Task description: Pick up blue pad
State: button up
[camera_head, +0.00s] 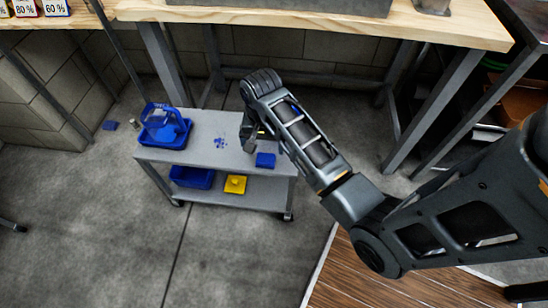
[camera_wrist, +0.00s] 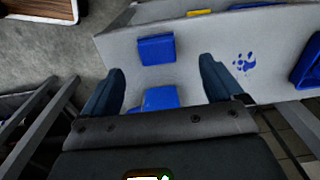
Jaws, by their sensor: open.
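A blue pad (camera_head: 265,160) lies flat on the right end of the grey cart top (camera_head: 215,150). In the wrist view a square blue pad (camera_wrist: 156,49) lies just beyond my fingertips. A second blue piece (camera_wrist: 160,97) shows between my fingers, partly hidden by the gripper body. My gripper (camera_head: 250,142) points down over the cart's right part, left of the pad in the head view. In the wrist view my gripper (camera_wrist: 161,66) is open, its two dark fingers wide apart with nothing held.
A blue tray with an upright blue holder (camera_head: 165,130) stands at the cart's left end. The lower shelf holds a blue bin (camera_head: 192,178) and a yellow pad (camera_head: 235,184). A wooden workbench (camera_head: 330,22) stands behind.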

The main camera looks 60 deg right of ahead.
aim_at(266, 158)
jog(key=shift+w+d+r, duration=0.1)
jog(key=shift+d+r, duration=0.15)
jog(key=shift+f, duration=0.2)
notch_tip(266, 158, down, 7)
jog(key=shift+d+f+b, duration=0.1)
jog(key=shift+f+b, duration=0.05)
jog(key=shift+b, duration=1.1)
jog(key=shift+c, duration=0.2)
jog(key=c, duration=1.1)
jog(key=r+p, duration=0.1)
jog(key=r, duration=0.1)
jog(key=r+p, duration=0.1)
jog(key=r, duration=0.2)
jog(key=shift+s+d, duration=0.1)
jog(key=shift+s, duration=0.1)
jog(key=s+d+r, duration=0.2)
jog(key=s, duration=0.1)
jog(key=s+d+r+p, duration=0.1)
jog(key=s+d+r, duration=0.1)
jog(key=s, duration=0.1)
jog(key=s+d+r+p, duration=0.1)
jog(key=s+d+r, duration=0.1)
jog(key=s, duration=0.1)
jog(key=shift+s, duration=0.35)
